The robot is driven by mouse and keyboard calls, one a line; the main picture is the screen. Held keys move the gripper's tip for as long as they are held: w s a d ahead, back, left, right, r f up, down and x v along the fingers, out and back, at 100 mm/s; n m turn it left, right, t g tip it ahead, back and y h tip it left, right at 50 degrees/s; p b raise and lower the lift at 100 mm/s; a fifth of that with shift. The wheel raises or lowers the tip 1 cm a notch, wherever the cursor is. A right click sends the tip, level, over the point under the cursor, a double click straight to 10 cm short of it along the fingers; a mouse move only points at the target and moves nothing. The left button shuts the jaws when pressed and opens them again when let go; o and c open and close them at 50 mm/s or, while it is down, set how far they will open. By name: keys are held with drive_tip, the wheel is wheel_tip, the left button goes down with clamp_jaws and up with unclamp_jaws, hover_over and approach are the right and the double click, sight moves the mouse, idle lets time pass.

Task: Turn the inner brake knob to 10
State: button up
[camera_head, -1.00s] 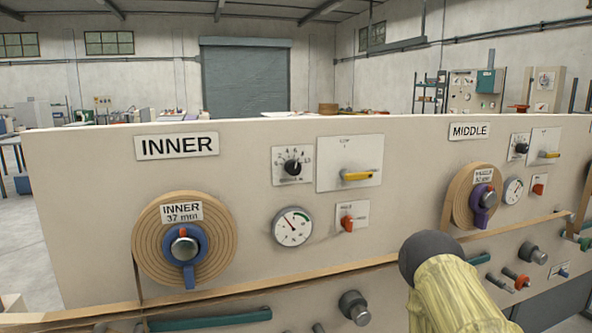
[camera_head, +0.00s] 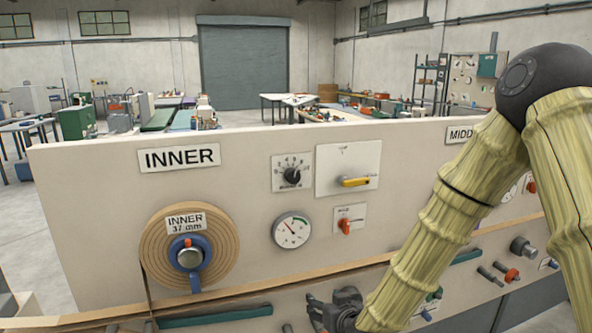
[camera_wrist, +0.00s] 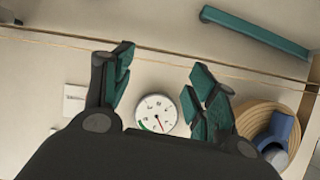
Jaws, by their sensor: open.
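My gripper (camera_head: 318,305) is low in front of the panel, below the round gauge and well below the knob, touching neither. In the wrist view my gripper (camera_wrist: 163,65) is open and empty, its teal-padded fingers apart. The round gauge (camera_wrist: 156,114) shows between the fingers there, beyond them. The knob is not visible in the wrist view.
A yellow lever (camera_head: 355,182) is right of the knob, and a red switch (camera_head: 346,226) is below that. The tape roll with its blue hub (camera_head: 190,257) is at the left. A tape strand and a teal bar (camera_head: 215,315) run low across the panel.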

drive_tip(key=w+a+r+t+p, duration=0.2)
drive_tip(key=w+r, duration=0.2)
drive_tip(key=r, duration=1)
drive_tip(key=n+t+y+p, duration=0.1)
drive_tip(key=t+y, duration=0.1)
drive_tip(key=t, duration=0.1)
approach(294, 176)
drive_tip(key=p+x, duration=0.4)
drive_tip(key=x, duration=0.5)
drive_tip(key=shift+f, duration=0.1)
drive_tip(key=c, duration=1)
